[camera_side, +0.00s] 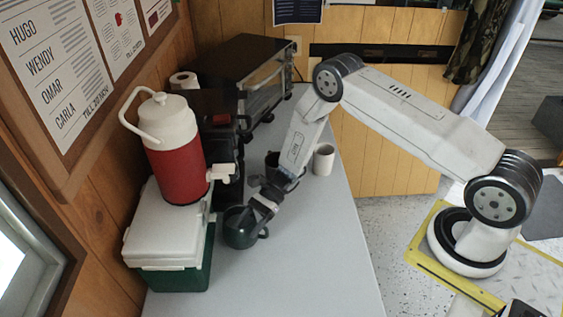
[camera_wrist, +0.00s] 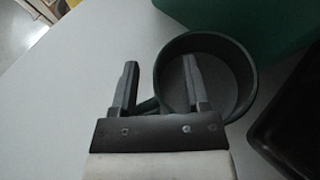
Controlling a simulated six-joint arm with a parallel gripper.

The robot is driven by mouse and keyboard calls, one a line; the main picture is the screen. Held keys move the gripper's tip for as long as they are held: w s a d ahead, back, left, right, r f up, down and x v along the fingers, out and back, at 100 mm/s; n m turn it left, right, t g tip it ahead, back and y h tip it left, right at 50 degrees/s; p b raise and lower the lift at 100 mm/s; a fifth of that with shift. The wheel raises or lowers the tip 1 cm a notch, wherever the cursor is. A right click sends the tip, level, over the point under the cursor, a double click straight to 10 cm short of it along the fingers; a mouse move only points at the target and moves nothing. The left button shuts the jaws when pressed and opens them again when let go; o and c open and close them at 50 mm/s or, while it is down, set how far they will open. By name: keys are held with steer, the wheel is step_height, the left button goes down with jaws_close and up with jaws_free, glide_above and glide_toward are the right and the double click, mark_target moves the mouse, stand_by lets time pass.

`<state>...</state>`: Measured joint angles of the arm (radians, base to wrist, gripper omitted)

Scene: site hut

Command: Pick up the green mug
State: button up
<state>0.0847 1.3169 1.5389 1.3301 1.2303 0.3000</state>
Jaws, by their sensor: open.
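The green mug (camera_side: 240,228) stands upright on the grey table, in front of the cooler. In the wrist view the dark green mug (camera_wrist: 231,72) shows from above, its round opening empty. My gripper (camera_side: 262,205) is at the mug's rim. In the wrist view my gripper (camera_wrist: 160,80) is open. One finger reaches over the mug's opening and the other is outside the mug on the left. The handle lies between the fingers, partly hidden by the gripper's body. I cannot tell whether a finger touches the mug.
A green and white cooler (camera_side: 170,245) carries a red and white jug (camera_side: 178,150) left of the mug. A black coffee maker (camera_side: 215,135) stands behind. A white mug (camera_side: 323,159) and a dark mug (camera_side: 272,160) stand farther back. The table's (camera_side: 310,260) front right is clear.

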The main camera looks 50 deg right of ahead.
steer(key=shift+c, duration=0.2)
jaws_close()
stand_by(1.5)
